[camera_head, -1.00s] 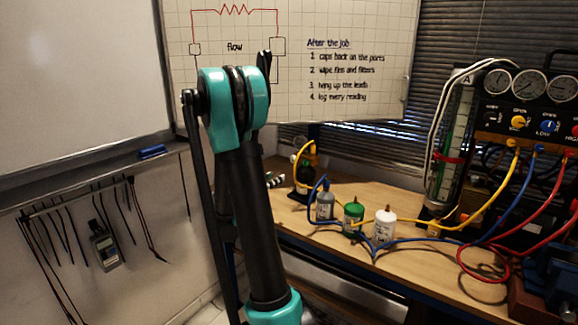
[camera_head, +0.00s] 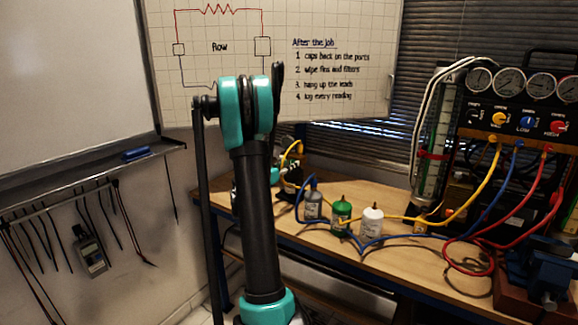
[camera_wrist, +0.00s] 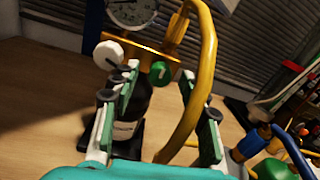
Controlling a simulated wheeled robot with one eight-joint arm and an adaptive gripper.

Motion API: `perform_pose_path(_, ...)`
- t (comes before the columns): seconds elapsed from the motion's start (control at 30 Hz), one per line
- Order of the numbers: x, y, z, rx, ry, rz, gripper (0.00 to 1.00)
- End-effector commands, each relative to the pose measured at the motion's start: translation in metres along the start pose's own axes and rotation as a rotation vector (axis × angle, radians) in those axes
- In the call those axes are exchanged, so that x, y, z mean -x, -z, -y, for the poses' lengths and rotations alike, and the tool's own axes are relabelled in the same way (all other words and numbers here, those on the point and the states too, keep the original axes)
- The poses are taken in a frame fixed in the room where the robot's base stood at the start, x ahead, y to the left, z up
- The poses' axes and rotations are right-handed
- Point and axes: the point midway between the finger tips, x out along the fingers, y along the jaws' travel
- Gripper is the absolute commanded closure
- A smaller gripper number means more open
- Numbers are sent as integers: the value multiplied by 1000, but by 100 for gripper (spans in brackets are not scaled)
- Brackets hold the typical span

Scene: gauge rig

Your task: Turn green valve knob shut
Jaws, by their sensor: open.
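The green knob (camera_wrist: 160,72) sits at the right of a yellow cross piece in the wrist view, with a white round knob (camera_wrist: 108,54) at its left. Below them is a dark bottle (camera_wrist: 133,105) with a pale label. My gripper (camera_wrist: 158,88) is open and empty. Its fingers appear to either side of the bottle and knob in the picture; I see no contact, and depth is hard to tell. In the head view the bottle (camera_head: 292,182) stands at the bench's left end, partly behind my arm, and the green knob cannot be made out.
A yellow hose (camera_wrist: 206,70) loops close by the right finger. A gauge (camera_wrist: 130,10) is above the knobs. On the bench (camera_head: 405,262) stand grey (camera_head: 312,203), green (camera_head: 341,215) and white (camera_head: 371,220) bottles among hoses. A gauge panel (camera_head: 510,115) is at the right.

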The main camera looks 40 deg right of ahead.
Motion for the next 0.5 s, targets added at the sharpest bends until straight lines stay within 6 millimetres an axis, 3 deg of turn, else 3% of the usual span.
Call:
perform_pose_path(0.37,-6,0,0,0,-1,0,55)
perform_pose_path(0.5,-6,0,0,0,-1,0,72)
